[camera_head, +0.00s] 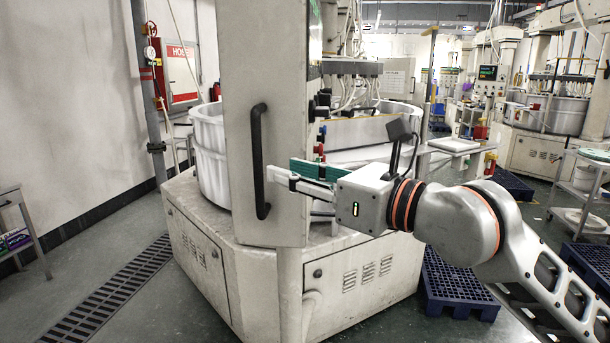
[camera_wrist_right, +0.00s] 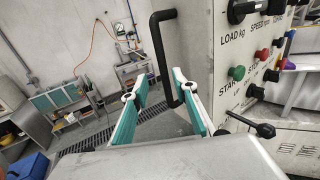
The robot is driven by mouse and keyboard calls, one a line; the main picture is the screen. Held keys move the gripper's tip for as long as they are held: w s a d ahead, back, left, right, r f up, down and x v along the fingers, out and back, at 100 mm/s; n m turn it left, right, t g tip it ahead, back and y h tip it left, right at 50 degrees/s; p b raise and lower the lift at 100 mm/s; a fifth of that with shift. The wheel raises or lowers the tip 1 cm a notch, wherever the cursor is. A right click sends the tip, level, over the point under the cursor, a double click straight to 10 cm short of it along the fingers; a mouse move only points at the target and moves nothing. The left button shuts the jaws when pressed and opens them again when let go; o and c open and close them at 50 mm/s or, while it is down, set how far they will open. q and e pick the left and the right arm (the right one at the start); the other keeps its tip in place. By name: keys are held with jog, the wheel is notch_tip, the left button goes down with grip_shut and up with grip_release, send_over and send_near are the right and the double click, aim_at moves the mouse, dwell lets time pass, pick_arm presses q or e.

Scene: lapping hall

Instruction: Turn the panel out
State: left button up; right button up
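The panel (camera_head: 282,110) is a tall, pale grey upright box on the machine, with a black bar handle (camera_head: 258,160) on its face. In the right wrist view the handle (camera_wrist_right: 160,50) stands ahead, its lower part showing in the gap between the fingertips. That view also shows the panel's side (camera_wrist_right: 235,100) with knobs and coloured buttons. My right gripper (camera_head: 281,173) is open, with green-sided fingers pointing left at the handle. In the head view its tips end just right of the handle; I see no grip on it. My left gripper is not in view.
A white round tub (camera_head: 210,160) stands behind the panel on the machine's base (camera_head: 205,250). A blue pallet (camera_head: 455,285) lies on the floor at right. A floor grate (camera_head: 115,295) and open floor lie to the left. A grey table (camera_head: 15,205) stands at the left edge.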

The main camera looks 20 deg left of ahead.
jog(key=v, duration=0.2)
jog(key=shift+s+d, duration=0.1)
jog(key=shift+d, duration=0.15)
